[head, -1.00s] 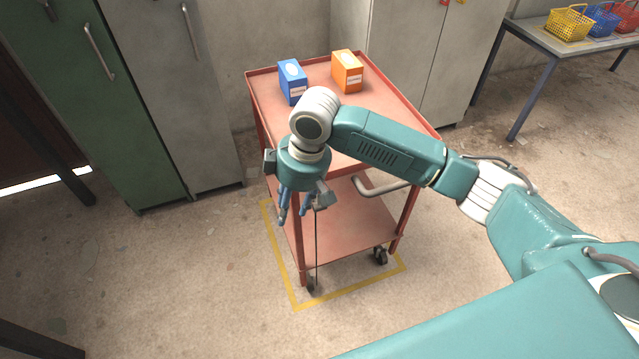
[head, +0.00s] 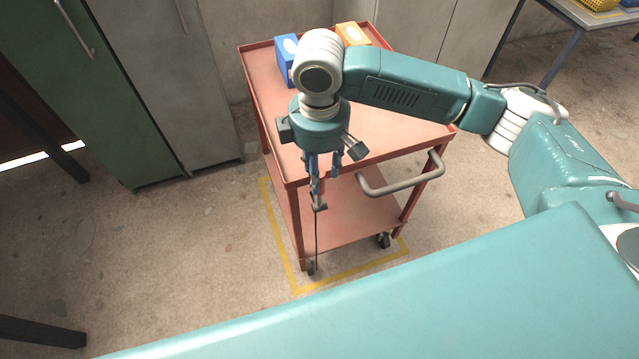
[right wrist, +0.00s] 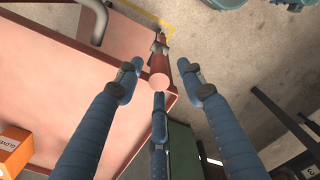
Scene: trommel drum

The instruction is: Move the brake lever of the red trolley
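The red trolley (head: 262,100) stands on the floor with an upper and a lower shelf. Its brake lever (right wrist: 157,78) has a red round grip at the near corner; a thin dark rod runs from it down toward a wheel. In the head view the grip is partly hidden by my fingers. My right gripper (head: 318,180) points down over the lever. In the right wrist view its three blue fingers (right wrist: 160,88) are spread around the grip's end, with gaps visible at the sides. I cannot tell whether any finger touches it. My left gripper is not in view.
A blue box (head: 284,60) and an orange box (head: 352,34) stand on the top shelf. A grey push handle (head: 402,187) sticks out near the lever. Yellow floor tape (head: 282,235) surrounds the trolley.

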